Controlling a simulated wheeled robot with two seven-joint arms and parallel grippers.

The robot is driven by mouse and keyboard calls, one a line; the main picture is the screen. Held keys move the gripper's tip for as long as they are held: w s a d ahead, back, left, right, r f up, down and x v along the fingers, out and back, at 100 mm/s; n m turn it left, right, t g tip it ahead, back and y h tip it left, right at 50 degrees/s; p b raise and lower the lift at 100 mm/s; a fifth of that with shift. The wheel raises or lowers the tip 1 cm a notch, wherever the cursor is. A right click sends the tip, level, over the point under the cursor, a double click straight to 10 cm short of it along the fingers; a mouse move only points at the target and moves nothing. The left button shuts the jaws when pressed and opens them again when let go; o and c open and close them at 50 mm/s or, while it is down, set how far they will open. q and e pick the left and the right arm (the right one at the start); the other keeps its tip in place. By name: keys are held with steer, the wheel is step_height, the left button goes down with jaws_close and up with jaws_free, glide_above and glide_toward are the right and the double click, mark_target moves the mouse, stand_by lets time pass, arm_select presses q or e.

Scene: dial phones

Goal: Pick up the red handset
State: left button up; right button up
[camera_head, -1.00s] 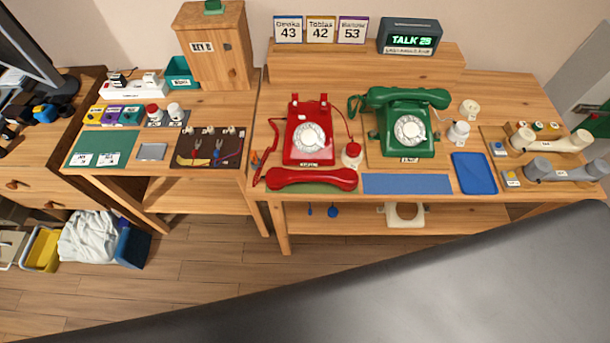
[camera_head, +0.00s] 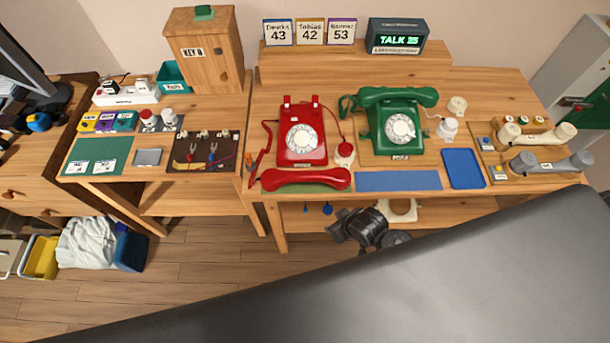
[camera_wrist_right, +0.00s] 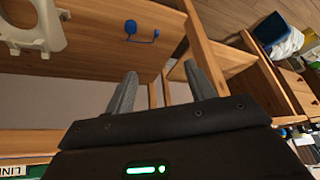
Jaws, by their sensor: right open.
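The red handset (camera_head: 306,180) lies across the front edge of the table on a green mat, in front of the red dial phone (camera_head: 302,135). Its coiled red cord runs up the phone's left side. My right gripper (camera_head: 345,229) shows in the head view as a dark shape below the table's front edge, to the right of and lower than the handset, apart from it. In the right wrist view my right gripper (camera_wrist_right: 160,90) has its two grey fingers spread with nothing between them. The handset is not visible there. My left gripper is in neither view.
A green phone (camera_head: 398,125) with its handset on top stands to the right. A blue mat (camera_head: 398,181) and a blue tray (camera_head: 463,168) lie along the front edge. Cream (camera_head: 540,135) and grey (camera_head: 550,163) handsets lie at far right. The table edge and lower shelf (camera_wrist_right: 90,62) are near my right gripper.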

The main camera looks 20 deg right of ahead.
step_height(320, 180, up, 10)
steer(key=w+a+r+t, duration=0.1)
steer(key=w, duration=0.1)
steer(key=w+a+r+n+t+y, duration=0.2)
steer(key=w+a+r+n+y, duration=0.15)
steer(key=w+a+r, duration=0.45)
steer(key=r+n+g+h, duration=0.1)
steer(key=n+g, duration=0.6)
steer(key=n, duration=0.1)
glide_above(307, 174)
steer(key=d, duration=0.3)
steer(key=shift+s+r+p, duration=0.15)
steer(key=shift+s+p, duration=0.25)
steer(key=shift+p, duration=0.05)
steer(key=shift+x, duration=2.85)
steer(key=shift+d+p+x, duration=0.15)
steer(key=shift+p+x, duration=0.1)
steer(key=shift+x, duration=1.05)
steer(key=shift+d+p+x, duration=0.2)
steer(key=shift+x, duration=1.1)
steer(key=shift+w, duration=0.15)
jaws_close()
